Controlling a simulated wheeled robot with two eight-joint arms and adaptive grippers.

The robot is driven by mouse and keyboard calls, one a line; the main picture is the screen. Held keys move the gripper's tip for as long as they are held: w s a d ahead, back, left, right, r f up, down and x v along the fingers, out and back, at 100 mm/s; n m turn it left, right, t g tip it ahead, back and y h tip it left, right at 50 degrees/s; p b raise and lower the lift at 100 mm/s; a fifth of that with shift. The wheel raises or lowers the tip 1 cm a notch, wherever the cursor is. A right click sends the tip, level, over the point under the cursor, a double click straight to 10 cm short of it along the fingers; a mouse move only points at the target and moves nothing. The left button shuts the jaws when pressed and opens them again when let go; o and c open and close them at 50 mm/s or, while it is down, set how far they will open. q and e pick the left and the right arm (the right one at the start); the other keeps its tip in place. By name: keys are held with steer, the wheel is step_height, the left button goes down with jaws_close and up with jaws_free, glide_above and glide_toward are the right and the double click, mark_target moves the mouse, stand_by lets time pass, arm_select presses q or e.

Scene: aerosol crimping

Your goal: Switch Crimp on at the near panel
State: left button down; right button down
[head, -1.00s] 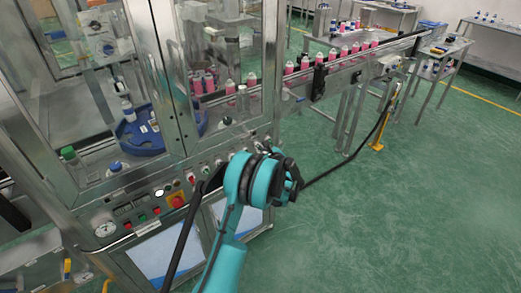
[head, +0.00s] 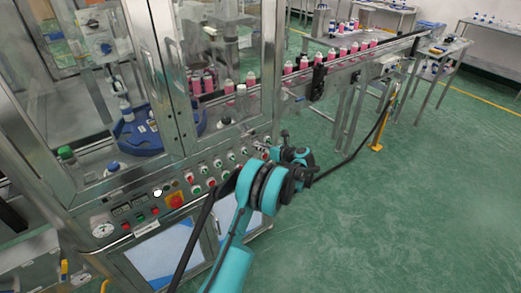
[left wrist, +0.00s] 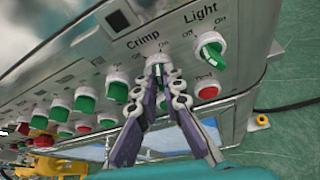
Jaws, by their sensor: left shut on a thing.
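The near panel (head: 150,213) runs along the front of the steel machine. In the left wrist view, the Crimp switch (left wrist: 158,57) shows its pale round collar below its printed label, with Off and On marks beside it. My left gripper (left wrist: 159,72) is shut on its knob; the fingertips hide most of the knob, so I cannot tell which way it points. In the head view, my left gripper (head: 264,148) is at the right end of the panel, partly behind my teal wrist. My right gripper is not in view.
The Light switch (left wrist: 210,48), with a green handle, sits right of Crimp. A red button (left wrist: 206,89) lies close to the fingers. Several green knobs (left wrist: 86,100) line the panel leftward. A conveyor (head: 345,65) carries pink bottles behind. Green floor at right is open.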

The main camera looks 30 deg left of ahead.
arm_select(q)
steer(key=shift+w+f+m+g+y+b, duration=0.15)
steer(key=shift+m+g+y+b, duration=0.25)
steer(key=shift+m+g, duration=0.5)
steer(key=shift+d+m, duration=0.1)
steer(key=shift+m, duration=0.2)
steer(key=c, duration=1.7)
jaws_free()
steer(key=shift+d+t, duration=0.1)
steer(key=shift+t, duration=0.2)
steer(key=v, duration=1.1)
steer(key=shift+d+r, duration=0.2)
steer(key=shift+d, duration=0.15)
